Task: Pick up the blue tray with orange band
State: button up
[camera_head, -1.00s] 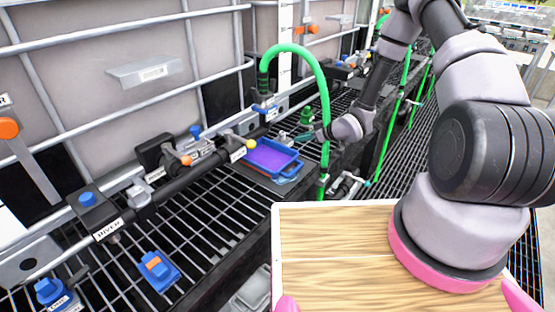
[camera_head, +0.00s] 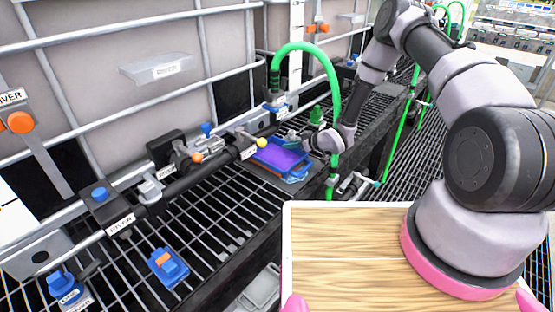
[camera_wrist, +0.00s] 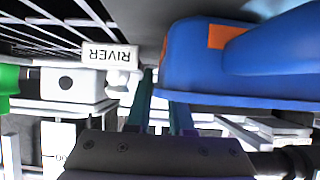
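A blue tray (camera_head: 287,172) with a purple inside lies on the dark ledge at the end of the grating in the head view. A large blue body with an orange patch (camera_wrist: 210,62) fills the upper right of the wrist view, probably this tray seen close up. My gripper (camera_head: 295,138) is at the tray's far right edge in the head view. Its two teal fingers (camera_wrist: 158,105) stand apart in the wrist view, with the blue rim's end close to their tips. Whether they touch the rim is hard to tell.
A smaller blue piece with an orange band (camera_head: 167,266) lies on the grating (camera_head: 215,235). A green hose (camera_head: 331,75) arches close beside my gripper. A black pipe (camera_head: 195,180) with valves runs behind the grating. A wooden board (camera_head: 345,255) is in the foreground.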

jog(key=shift+w+a+f, duration=0.15)
jog(key=shift+w+a, duration=0.05)
grip_shut()
dwell(1.3)
